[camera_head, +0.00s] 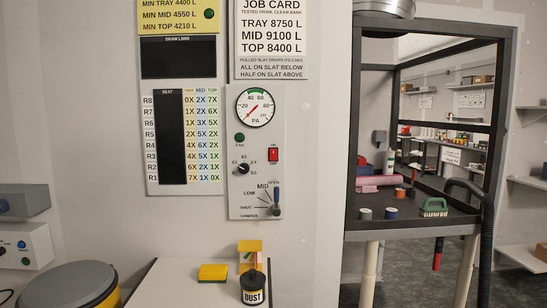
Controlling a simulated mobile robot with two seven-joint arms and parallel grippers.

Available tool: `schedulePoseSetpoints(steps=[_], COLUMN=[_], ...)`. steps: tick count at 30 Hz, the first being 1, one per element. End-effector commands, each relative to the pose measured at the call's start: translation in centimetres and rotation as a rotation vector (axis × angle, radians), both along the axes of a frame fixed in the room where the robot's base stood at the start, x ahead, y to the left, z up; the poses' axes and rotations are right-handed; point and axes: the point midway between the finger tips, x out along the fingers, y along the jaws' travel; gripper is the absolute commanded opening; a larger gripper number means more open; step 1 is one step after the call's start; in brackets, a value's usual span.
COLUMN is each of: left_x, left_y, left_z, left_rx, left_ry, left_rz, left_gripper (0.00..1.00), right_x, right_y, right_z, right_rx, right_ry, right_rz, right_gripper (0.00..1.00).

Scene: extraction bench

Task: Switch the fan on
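The fan switch (273,155) is a small red rocker on the right side of the grey control panel (235,208) on the wall. The round FAN lamp (239,137), left of the switch, is dark green and looks unlit. The PA gauge (255,107) is above, with its red needle toward the lower left, at the low end. Below are a black selector knob (243,169) and the damper lever (277,194), its blue handle pointing up near OPEN. Neither gripper is in view.
A white bench (180,285) below the panel holds a yellow sponge (213,272), a black DUST pot (254,287) and a yellow box (250,250). A black-framed cabinet (352,150) stands right, with a hose (488,235). A yellow drum (80,285) is lower left. The space before the panel looks clear.

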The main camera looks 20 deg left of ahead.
Motion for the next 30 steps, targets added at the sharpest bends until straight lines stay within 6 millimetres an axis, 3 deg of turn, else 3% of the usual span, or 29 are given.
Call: schedulePoseSetpoints(steps=[1, 9, 30], left_x=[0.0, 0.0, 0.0], left_y=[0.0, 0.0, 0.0], left_z=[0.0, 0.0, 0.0], left_rx=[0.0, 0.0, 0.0], left_ry=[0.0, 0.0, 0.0], left_rz=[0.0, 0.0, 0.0], left_gripper=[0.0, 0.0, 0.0], right_x=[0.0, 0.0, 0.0], right_y=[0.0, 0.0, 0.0], right_z=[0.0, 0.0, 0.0], right_rx=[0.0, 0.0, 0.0], right_ry=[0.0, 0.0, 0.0], right_rz=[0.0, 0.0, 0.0], right_gripper=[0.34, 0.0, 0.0])
